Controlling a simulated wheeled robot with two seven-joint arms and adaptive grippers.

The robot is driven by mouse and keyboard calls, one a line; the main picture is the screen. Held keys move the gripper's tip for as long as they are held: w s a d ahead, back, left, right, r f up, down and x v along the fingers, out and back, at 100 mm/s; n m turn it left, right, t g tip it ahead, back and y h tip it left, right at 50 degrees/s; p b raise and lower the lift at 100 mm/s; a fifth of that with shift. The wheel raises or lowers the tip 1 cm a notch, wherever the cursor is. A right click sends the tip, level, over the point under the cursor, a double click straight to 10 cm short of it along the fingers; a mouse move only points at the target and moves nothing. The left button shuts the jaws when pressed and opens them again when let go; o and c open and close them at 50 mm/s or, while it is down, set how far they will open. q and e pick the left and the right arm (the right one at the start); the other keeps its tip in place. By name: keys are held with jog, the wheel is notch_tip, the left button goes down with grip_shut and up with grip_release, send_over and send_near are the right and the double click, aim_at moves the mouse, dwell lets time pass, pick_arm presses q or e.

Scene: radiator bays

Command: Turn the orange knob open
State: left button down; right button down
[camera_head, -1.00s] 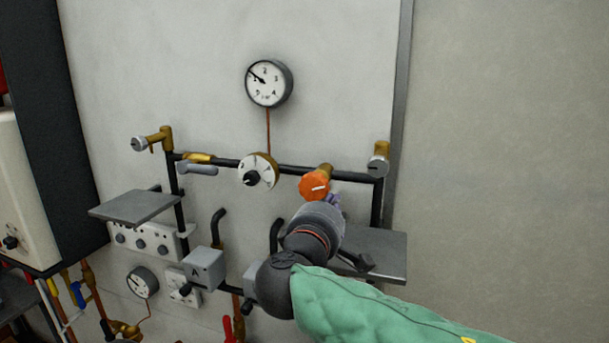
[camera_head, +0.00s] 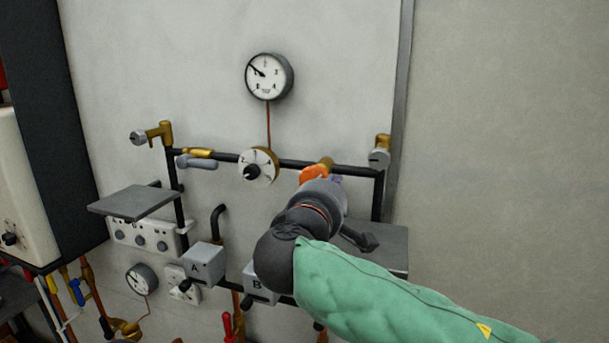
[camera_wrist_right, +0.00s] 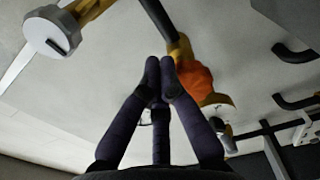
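The orange knob (camera_head: 312,173) sits on a brass valve at the right part of the black pipe. In the head view my right gripper and wrist cover its lower part, and its white mark is hidden. In the right wrist view the knob (camera_wrist_right: 194,80) is just right of the fingertips. My right gripper (camera_wrist_right: 160,66) has its dark fingers drawn together at the tips, with nothing visible between them. The tips are beside the knob; I cannot tell whether they touch it. In the head view the right gripper (camera_head: 336,181) is mostly hidden by its wrist. My left gripper is out of view.
A white dial (camera_head: 258,167) is left of the knob, below a pressure gauge (camera_head: 269,77). A grey-capped valve (camera_head: 380,158) is at right. Grey shelves (camera_head: 134,203) and boxes marked A (camera_head: 204,264) and B (camera_head: 260,281) are lower. The right wall is clear.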

jog(key=shift+a+r, duration=0.1)
jog(key=shift+r, duration=0.35)
jog(key=shift+d+r+b, duration=0.15)
jog(key=shift+d+b, duration=0.15)
dwell(0.5)
jog(key=shift+s, duration=0.2)
jog(key=b+v, duration=0.1)
jog(key=v, duration=0.4)
jog(key=shift+s+a+b, duration=0.15)
jog(key=shift+s+b, duration=0.2)
jog(key=shift+b, duration=0.05)
